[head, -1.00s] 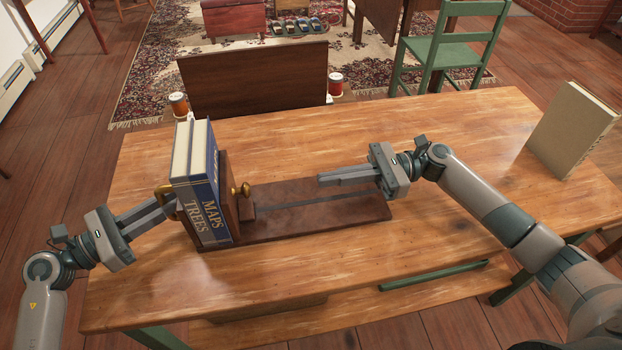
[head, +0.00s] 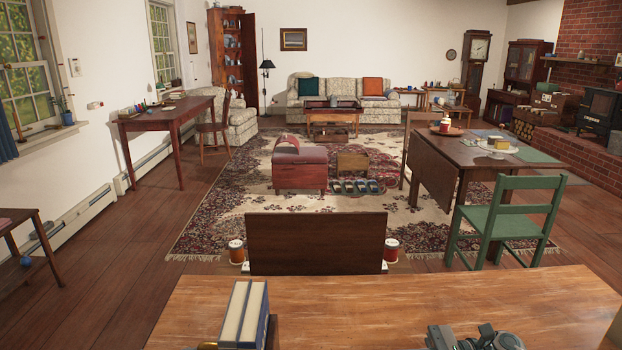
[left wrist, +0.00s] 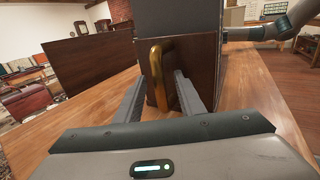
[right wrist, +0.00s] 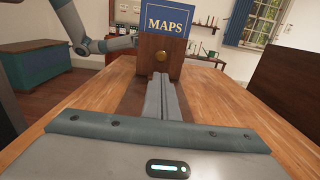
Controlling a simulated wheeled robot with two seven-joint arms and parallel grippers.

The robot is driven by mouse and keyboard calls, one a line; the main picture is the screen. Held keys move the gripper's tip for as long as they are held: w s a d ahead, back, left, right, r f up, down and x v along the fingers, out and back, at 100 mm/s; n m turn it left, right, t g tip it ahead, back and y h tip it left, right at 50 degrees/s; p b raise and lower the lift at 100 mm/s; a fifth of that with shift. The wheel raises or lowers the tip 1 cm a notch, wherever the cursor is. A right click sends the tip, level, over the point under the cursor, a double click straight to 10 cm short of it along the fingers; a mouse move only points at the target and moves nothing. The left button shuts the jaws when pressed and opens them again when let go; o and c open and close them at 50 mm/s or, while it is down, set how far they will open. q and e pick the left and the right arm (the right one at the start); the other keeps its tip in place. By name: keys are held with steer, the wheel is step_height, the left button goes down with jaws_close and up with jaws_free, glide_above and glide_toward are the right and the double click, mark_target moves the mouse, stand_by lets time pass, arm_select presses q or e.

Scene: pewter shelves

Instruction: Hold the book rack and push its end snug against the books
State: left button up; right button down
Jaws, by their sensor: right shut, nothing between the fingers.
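Two books stand upright in the dark wooden book rack; their tops (head: 245,308) show at the bottom of the head view. The head view hides most of the rack.
The wooden table (head: 350,300) is clear around the rack. A dark panel (head: 315,242) stands beyond its far edge, between two thread spools (head: 237,252) (head: 391,250). A green chair (head: 507,220) is to the right beyond the table.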

arm_select(q)
steer(key=v, duration=1.1)
steer(key=shift+a, duration=0.2)
steer(key=shift+r, duration=0.1)
arm_select(e)
steer(key=shift+r, duration=0.1)
